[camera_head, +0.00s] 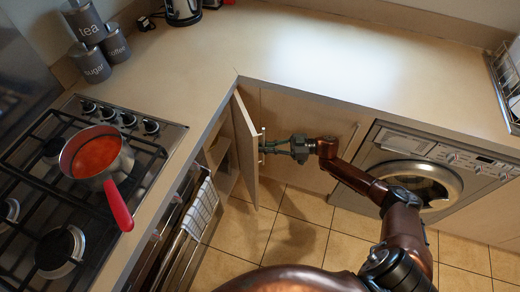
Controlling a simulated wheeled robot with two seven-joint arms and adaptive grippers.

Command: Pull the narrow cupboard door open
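The narrow cupboard door (246,150) is pale wood and stands ajar at the inner corner of the counter. Through the gap to its left, the shelves inside the cupboard (222,158) show. A slim upright metal handle (262,153) is on the door's right-hand face. My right gripper (267,147) reaches in from the right at the handle's height. Its narrow fingers look closed on the handle, though the contact is small in the picture. My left gripper is not in view.
A gas hob (60,235) carries a red-handled pan (97,156). Below it, a towel (200,210) hangs on the oven front near the door. A washing machine (425,165) stands at right. The tiled floor (290,235) before the door is clear.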

